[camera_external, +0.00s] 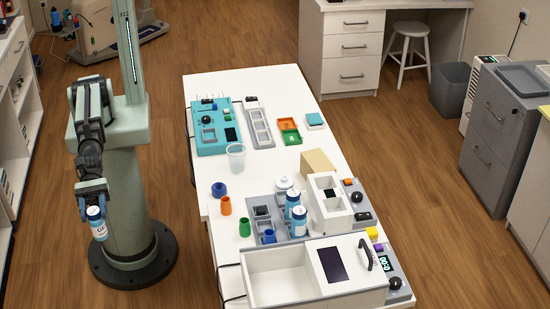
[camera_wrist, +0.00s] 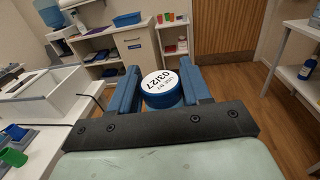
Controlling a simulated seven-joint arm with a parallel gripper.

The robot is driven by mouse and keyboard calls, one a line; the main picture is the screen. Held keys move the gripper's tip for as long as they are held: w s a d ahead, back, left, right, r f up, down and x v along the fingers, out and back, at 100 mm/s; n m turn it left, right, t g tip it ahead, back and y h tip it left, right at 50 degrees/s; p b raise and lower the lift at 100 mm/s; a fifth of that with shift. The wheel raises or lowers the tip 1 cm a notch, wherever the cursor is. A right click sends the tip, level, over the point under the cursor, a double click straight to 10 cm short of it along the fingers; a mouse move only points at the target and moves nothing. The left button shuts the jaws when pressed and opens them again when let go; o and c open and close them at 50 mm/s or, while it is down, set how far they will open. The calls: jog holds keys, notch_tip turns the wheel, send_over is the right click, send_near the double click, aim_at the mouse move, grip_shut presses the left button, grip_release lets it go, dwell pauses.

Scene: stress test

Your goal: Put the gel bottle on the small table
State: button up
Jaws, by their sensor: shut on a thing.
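I cannot tell for certain whether this white table is the small table.
Two similar blue-and-white bottles (camera_external: 299,221) stand in a grey rack on the table. A white open box (camera_external: 275,272) fills its near end. Coloured cups (camera_external: 226,205) and a clear beaker (camera_external: 236,157) stand nearby. Bare tabletop lies near its left edge.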

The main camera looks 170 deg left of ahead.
jog(key=d+m+h, duration=0.1)
jog(key=d+h, duration=0.1)
jog(key=d, duration=0.7)
jog(key=s+d+f, duration=0.2)
jog(key=f, duration=0.5)
jog(key=s+d+f, duration=0.1)
jog(key=d+f, duration=0.1)
jog(key=f, duration=0.5)
jog(key=s+a+f+y, duration=0.2)
jog(key=a+f, duration=0.2)
jog(key=w+a+r+n+g+y, duration=0.1)
jog(key=a+r+n+y, duration=0.35)
jog(key=a, duration=0.85)
jog(key=w+a+r+n+g+y, duration=0.15)
jog(key=a+r, duration=0.55)
jog(key=a, duration=0.7)
jog(key=w+a+r+n+g+y, duration=0.2)
jog(key=a+r+y, duration=0.3)
jog(key=a, duration=0.8)
jog(key=w+a+r, duration=0.1)
jog(key=a+r, duration=0.1)
jog(key=a, duration=0.3)
jog(key=shift+n+g, duration=0.35)
jog(key=shift+n, duration=0.05)
jog(key=shift+w+a+f, duration=0.1)
jog(key=shift+f, duration=4.85)
